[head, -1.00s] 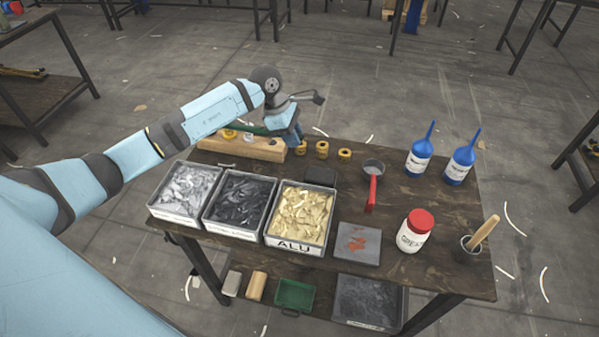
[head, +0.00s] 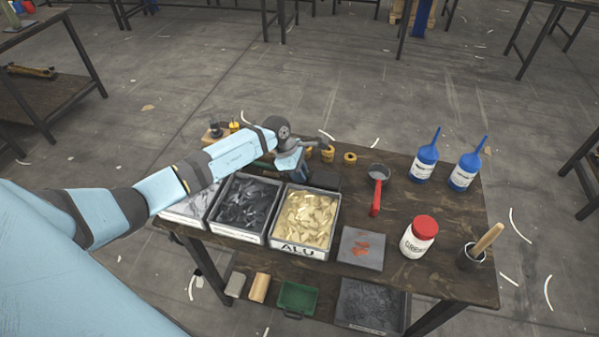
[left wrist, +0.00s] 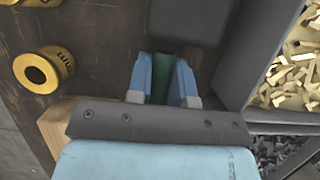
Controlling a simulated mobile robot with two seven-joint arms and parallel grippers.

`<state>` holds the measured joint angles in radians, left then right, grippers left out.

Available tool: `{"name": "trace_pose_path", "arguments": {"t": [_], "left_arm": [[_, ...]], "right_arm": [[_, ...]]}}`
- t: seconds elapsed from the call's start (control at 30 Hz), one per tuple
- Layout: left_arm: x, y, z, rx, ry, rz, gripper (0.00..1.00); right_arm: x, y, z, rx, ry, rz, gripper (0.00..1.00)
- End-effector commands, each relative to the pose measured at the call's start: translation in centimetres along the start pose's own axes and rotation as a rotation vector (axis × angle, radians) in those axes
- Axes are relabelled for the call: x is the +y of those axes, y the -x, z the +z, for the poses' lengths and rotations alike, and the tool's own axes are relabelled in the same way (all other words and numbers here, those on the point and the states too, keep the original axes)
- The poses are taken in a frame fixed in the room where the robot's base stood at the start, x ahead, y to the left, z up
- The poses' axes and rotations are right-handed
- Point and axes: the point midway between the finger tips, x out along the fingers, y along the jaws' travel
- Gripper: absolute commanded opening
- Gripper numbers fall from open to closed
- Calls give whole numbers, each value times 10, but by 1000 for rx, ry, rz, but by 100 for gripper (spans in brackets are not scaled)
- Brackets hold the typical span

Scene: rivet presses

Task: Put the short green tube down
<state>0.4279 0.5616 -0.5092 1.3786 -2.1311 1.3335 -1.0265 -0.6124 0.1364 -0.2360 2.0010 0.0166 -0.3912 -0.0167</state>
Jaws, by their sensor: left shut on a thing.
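My left gripper (head: 291,168) is low over the back of the workbench, behind the parts bins. The left wrist view shows its two blue fingers (left wrist: 163,85) shut on the short green tube (left wrist: 163,72). The tube's far end shows between the fingertips, and the rest is hidden by the gripper. In the head view my arm mostly covers the tube. I cannot tell whether the tube touches the bench. My right gripper is not in view.
A dark block (head: 325,179) stands close beside the gripper. Yellow rings (head: 350,159) stand behind it. A wooden block (head: 214,134) is partly behind my arm. The ALU bin (head: 306,222) and dark-scrap bin (head: 244,207) stand in front. A red-handled ladle (head: 376,195) lies to the right.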

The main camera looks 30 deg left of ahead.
Motion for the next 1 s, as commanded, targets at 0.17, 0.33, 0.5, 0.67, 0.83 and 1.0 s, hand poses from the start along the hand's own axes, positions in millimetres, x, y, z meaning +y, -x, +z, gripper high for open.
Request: {"name": "trace_pose_path", "arguments": {"t": [0.17,0.33,0.5,0.67,0.83,1.0], "left_arm": [[0,-4,-2,1,-1,0,0],[0,-9,-4,0,0,0,0],[-1,-11,-4,1,1,-3,40],[-4,-14,-5,3,1,-10,45],[-5,-16,-6,5,1,-15,45],[-6,-16,-6,5,2,-16,45]], "right_arm": [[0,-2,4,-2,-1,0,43],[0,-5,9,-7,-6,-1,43],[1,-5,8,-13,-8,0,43],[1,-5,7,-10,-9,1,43],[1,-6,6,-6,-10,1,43],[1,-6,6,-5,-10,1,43]]}}
